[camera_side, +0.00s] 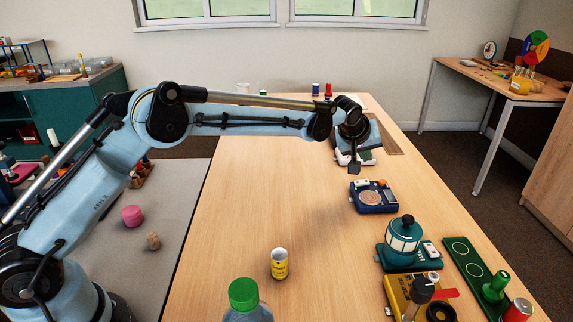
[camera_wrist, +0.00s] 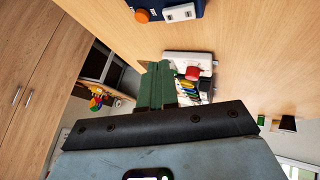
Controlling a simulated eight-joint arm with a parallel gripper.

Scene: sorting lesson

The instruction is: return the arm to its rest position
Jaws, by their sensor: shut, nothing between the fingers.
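My light-blue arm stretches across the wooden table (camera_side: 255,190) in the side view. My gripper (camera_side: 354,168) hangs at its far end, pointing down, above the right part of the table. In the wrist view the gripper's fingers (camera_wrist: 157,85) lie close together with nothing held between them. A white base (camera_side: 367,156) stands at or behind the gripper in the side view, partly hidden by it. In the wrist view a white device with coloured parts (camera_wrist: 195,62) shows beyond the fingers.
A dark blue device (camera_side: 374,198) is just nearer than the gripper. A teal device with a lantern-like top (camera_side: 404,235), a yellow device (camera_side: 400,292) and a green board (camera_side: 470,265) stand nearer on the right. The table's middle is clear.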

